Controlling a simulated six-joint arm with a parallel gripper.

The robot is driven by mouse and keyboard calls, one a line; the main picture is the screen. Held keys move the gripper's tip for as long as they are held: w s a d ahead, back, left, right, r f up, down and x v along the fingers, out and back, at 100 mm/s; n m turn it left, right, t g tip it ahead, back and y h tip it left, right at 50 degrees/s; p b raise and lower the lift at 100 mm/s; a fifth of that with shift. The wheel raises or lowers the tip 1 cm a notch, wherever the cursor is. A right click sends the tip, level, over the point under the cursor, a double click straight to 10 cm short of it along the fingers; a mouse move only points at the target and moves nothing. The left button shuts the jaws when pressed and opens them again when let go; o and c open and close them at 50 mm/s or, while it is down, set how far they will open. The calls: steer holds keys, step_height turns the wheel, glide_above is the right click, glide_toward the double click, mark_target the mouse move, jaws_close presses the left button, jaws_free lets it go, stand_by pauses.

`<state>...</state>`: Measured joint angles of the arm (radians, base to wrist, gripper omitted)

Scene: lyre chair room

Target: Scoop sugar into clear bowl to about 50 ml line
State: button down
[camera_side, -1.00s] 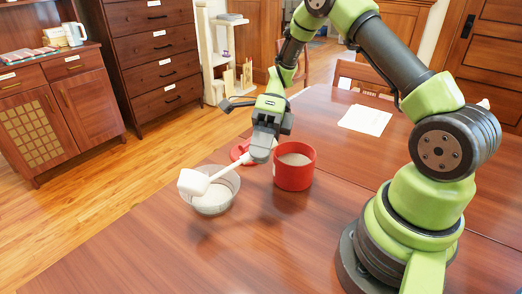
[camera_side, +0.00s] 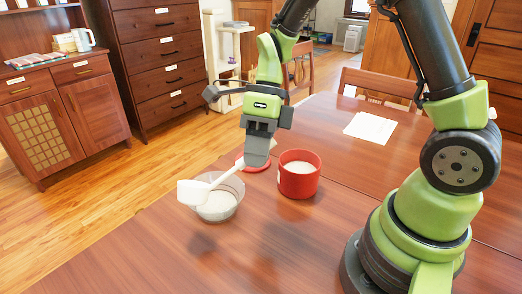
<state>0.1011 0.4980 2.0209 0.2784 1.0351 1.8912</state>
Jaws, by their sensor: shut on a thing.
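My gripper (camera_side: 257,160) is shut on the handle of a white scoop (camera_side: 194,192), which slants down to the left. The scoop's head is over the left rim of the clear bowl (camera_side: 226,213); whether it touches the rim I cannot tell. The bowl stands on the table and holds white sugar (camera_side: 217,203); its level against any line cannot be read. A red canister (camera_side: 299,184), open at the top, stands to the right of the bowl with white sugar (camera_side: 299,167) inside. What the scoop holds is not visible.
A red lid (camera_side: 245,164) lies on the table behind my gripper, partly hidden. White paper (camera_side: 370,127) lies farther back on the wooden table (camera_side: 300,240). The front of the table is clear. Chairs (camera_side: 385,84) stand at the far side.

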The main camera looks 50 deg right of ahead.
steer(key=s+a+t+h, duration=0.1)
steer(key=s+a+h, duration=0.1)
steer(key=a, duration=0.4)
steer(key=shift+f+h, duration=0.35)
steer(key=shift+h, duration=0.55)
steer(key=shift+a, duration=0.1)
steer(key=shift+s+a+t+h, duration=0.3)
steer(key=shift+a+h, duration=0.2)
steer(key=shift+a, duration=0.3)
